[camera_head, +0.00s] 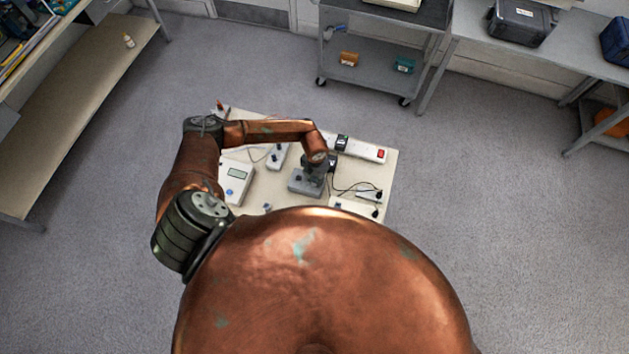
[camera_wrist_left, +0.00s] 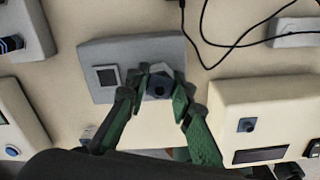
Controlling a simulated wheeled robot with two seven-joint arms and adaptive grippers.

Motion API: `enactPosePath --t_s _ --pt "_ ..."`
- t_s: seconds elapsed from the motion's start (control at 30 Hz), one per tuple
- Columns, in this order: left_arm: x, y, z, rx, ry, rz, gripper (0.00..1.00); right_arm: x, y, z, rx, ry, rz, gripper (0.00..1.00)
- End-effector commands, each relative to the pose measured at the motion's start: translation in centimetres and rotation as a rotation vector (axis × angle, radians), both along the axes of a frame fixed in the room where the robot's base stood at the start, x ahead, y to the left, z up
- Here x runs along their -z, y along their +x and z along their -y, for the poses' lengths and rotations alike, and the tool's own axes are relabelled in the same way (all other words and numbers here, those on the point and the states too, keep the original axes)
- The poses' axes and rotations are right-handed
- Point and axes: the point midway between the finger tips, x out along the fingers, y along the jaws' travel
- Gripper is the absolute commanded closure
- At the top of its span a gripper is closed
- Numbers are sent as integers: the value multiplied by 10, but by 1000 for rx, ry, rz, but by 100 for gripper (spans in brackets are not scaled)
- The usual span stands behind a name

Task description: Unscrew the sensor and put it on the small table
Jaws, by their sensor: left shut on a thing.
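The small table (camera_head: 385,165) is cream-coloured and stands below me in the head view. A grey block (camera_head: 303,186) sits on it, and it also shows in the left wrist view (camera_wrist_left: 98,52). The sensor (camera_wrist_left: 159,88) is a small dark blue-grey piece at the block's near edge. My left gripper (camera_wrist_left: 158,84) has green fingers, shut on the sensor from both sides. In the head view my left gripper (camera_head: 316,176) is over the block, and the sensor is hidden there. I cannot tell whether the sensor is still threaded in. My right gripper is out of view.
A white meter with a display (camera_head: 236,180) stands left of the block. A power strip (camera_head: 367,150) with a red switch lies at the back. Black cables (camera_wrist_left: 235,42) run close to the block. A cream box with a blue knob (camera_wrist_left: 285,105) stands beside it in the wrist view.

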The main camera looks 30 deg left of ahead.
Motion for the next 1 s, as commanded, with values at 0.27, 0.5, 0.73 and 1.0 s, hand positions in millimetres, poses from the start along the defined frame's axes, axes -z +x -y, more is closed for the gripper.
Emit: enactPosePath --t_s 0.27,0.5,0.73,1.0 --pt "0 0 1 -19 -1 -1 100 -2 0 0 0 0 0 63" --pt "0 -1 0 -95 0 -2 100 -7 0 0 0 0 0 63" --pt "0 -1 1 -166 -1 -1 100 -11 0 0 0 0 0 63" --pt "0 -1 1 -248 -1 -2 100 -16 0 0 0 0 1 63"
